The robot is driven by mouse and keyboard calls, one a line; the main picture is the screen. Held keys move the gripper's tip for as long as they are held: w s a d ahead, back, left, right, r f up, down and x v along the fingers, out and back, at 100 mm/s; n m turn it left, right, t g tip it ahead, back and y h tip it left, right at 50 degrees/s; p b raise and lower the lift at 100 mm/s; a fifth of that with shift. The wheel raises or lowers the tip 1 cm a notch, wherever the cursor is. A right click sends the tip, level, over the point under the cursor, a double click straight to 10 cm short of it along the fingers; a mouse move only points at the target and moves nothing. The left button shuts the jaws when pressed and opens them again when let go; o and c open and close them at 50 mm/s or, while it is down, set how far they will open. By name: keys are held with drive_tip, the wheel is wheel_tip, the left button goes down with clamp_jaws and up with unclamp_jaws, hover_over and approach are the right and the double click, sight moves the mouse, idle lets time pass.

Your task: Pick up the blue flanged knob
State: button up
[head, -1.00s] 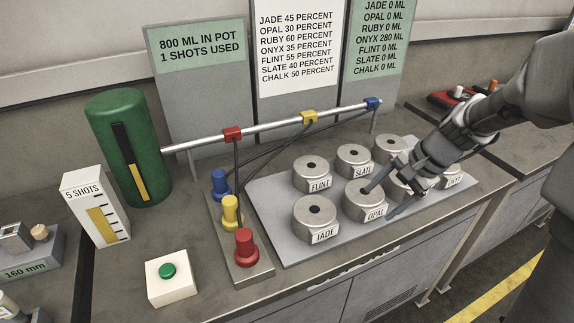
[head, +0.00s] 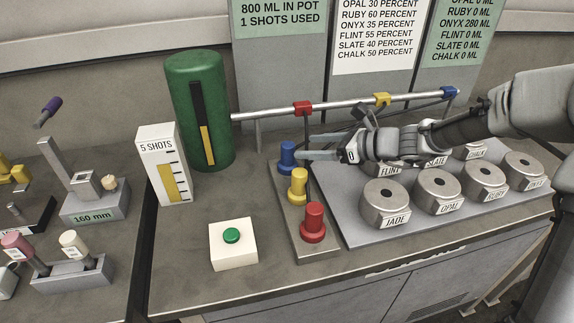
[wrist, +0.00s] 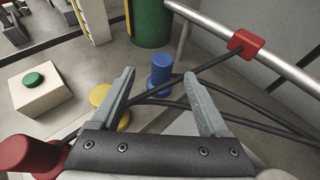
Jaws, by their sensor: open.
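The blue flanged knob (head: 288,157) stands upright at the far end of a grey plate (head: 312,242), behind a yellow knob (head: 297,185) and a red knob (head: 313,224). My gripper (head: 312,148) is open in the head view, reaching in from the right with its fingers level and their tips close to the blue knob. In the wrist view the blue knob (wrist: 161,74) shows beyond and between the two open fingertips of my gripper (wrist: 162,88). It is not held, and I cannot tell whether a finger touches it.
A rail (head: 345,107) with coloured clips and dark cables runs behind the knobs. Labelled grey pots (head: 385,204) stand on a pad at the right. A green cylinder (head: 198,120), a shots gauge (head: 165,165) and a green button box (head: 233,252) stand at the left.

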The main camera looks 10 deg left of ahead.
sight(292, 147)
drive_tip(key=b+x, duration=0.1)
drive_tip(key=x, duration=0.5)
drive_tip(key=b+x, duration=0.1)
drive_tip(key=x, duration=0.4)
drive_tip(key=shift+w+d+f, duration=0.1)
drive_tip(key=shift+w+f, duration=0.1)
clamp_jaws()
